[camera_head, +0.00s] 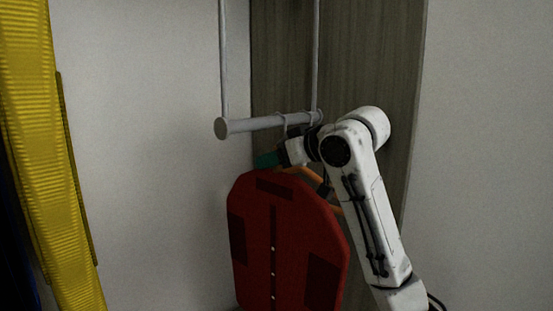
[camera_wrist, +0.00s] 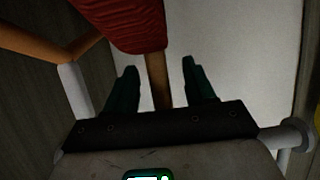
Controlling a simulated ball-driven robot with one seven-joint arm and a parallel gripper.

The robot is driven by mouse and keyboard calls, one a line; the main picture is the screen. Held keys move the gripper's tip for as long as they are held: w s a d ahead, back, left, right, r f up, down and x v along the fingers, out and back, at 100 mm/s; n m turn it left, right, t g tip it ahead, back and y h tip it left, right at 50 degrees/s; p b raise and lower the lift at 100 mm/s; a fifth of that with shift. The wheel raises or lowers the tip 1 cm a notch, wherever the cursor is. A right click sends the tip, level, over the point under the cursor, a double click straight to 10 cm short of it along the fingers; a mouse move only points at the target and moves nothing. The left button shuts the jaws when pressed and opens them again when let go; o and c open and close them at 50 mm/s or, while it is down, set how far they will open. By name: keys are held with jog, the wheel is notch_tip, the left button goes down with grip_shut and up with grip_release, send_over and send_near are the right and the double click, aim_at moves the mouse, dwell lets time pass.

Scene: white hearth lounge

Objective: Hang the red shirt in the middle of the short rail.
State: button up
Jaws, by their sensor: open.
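The red shirt (camera_head: 285,245) hangs below the short rail (camera_head: 262,124) on an orange-brown wooden hanger (camera_head: 318,178). A thin hook shows at the rail above it, between the two support rods, and it appears to go over the rail. My gripper (camera_head: 267,159) is just under the rail, at the top of the shirt. In the wrist view, my gripper (camera_wrist: 160,67) is open. Its dark green fingers stand on either side of a wooden hanger part (camera_wrist: 157,82), with gaps on both sides. The shirt's red cloth (camera_wrist: 125,22) is beyond the fingertips.
Two thin vertical rods (camera_head: 223,60) hold the rail up. A grey wood panel (camera_head: 370,70) stands behind it, with pale walls on both sides. A yellow ribbed item (camera_head: 50,170) hangs close at the left. Open space lies between it and the shirt.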

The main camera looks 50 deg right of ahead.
jog(key=b+v, duration=0.1)
jog(key=v, duration=1)
jog(key=shift+b, duration=0.3)
jog(key=shift+f, duration=0.15)
